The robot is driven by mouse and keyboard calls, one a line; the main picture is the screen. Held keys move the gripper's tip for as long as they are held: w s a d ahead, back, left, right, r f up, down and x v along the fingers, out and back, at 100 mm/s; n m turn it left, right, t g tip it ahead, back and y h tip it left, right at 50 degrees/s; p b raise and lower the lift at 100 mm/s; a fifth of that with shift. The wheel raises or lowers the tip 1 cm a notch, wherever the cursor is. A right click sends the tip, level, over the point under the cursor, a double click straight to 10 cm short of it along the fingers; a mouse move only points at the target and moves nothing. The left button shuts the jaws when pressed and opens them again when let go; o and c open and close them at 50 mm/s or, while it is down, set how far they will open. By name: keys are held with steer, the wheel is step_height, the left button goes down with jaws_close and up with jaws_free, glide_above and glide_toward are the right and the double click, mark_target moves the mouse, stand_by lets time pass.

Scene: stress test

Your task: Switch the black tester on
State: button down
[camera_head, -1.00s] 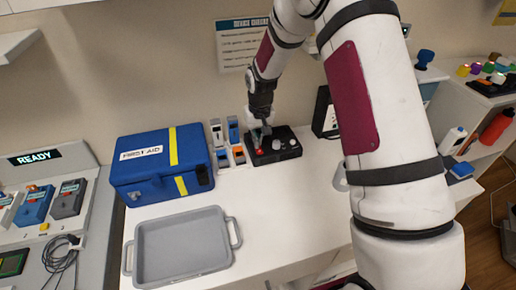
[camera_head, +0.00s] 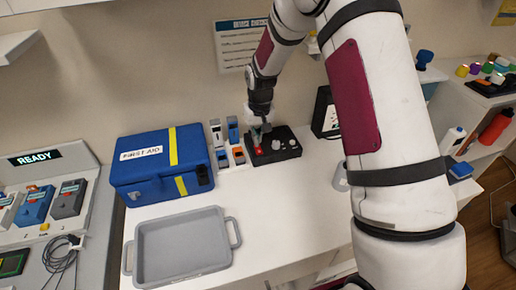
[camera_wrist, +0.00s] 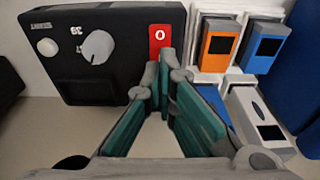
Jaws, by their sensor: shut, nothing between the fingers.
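The black tester (camera_head: 272,157) stands at the back of the white counter, right of the blue box. In the wrist view the tester (camera_wrist: 130,24) shows a large grey knob (camera_wrist: 98,47), a small white knob (camera_wrist: 47,47) and a red switch (camera_wrist: 165,40) with a white round mark. The red switch also shows in the head view (camera_head: 258,150). My gripper (camera_wrist: 160,66) is shut and empty, its green-padded fingers meeting at the lower edge of the red switch. I cannot tell whether they touch it. In the head view my gripper (camera_head: 265,128) is over the tester's left part.
Orange (camera_wrist: 217,45) and blue (camera_wrist: 263,47) devices sit in white holders beside the tester. A blue first aid box (camera_head: 150,178) stands left of them. A grey tray (camera_head: 183,215) lies in front. A dark framed panel (camera_head: 323,112) stands right of the tester.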

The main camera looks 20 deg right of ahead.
steer(key=shift+r+p, duration=0.4)
steer(key=shift+r, duration=2.2)
